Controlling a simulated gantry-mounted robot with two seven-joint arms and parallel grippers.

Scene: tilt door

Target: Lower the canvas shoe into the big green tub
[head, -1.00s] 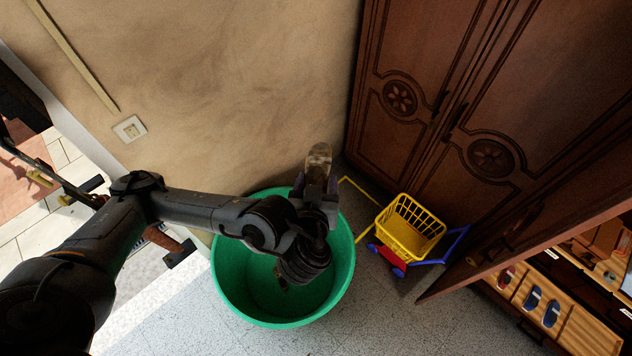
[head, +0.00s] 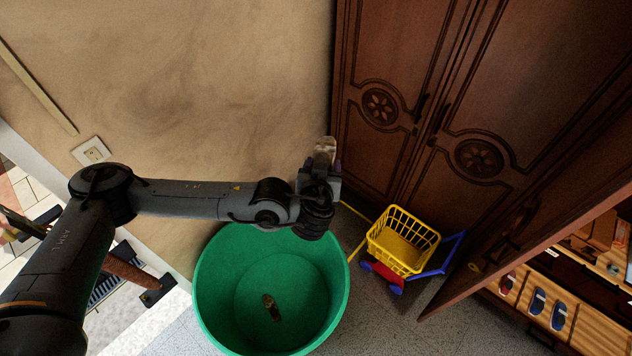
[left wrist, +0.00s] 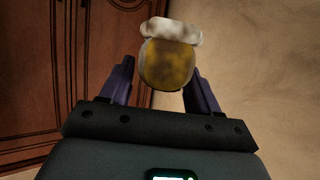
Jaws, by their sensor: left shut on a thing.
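The canvas shoe (head: 325,147) shows as a pale, brown-stained end beyond my left gripper (head: 321,165). In the left wrist view the shoe (left wrist: 168,62) has a whitish rim and a mottled yellow-brown face between the two fingers. My left gripper (left wrist: 163,85) is shut on it; the gripped part is partly hidden. The big green tub (head: 215,290) stands on the floor. In the head view my gripper and the shoe appear above the tub's upper-right rim, not over its middle. My right gripper is not in view.
A small brownish object (head: 271,307) lies on the tub's bottom. A yellow toy cart (head: 403,240) stands right of the tub. A dark wooden wardrobe (head: 400,90) stands behind, with an open door and shoe drawers at right. A beige wall (head: 220,90) is behind the tub.

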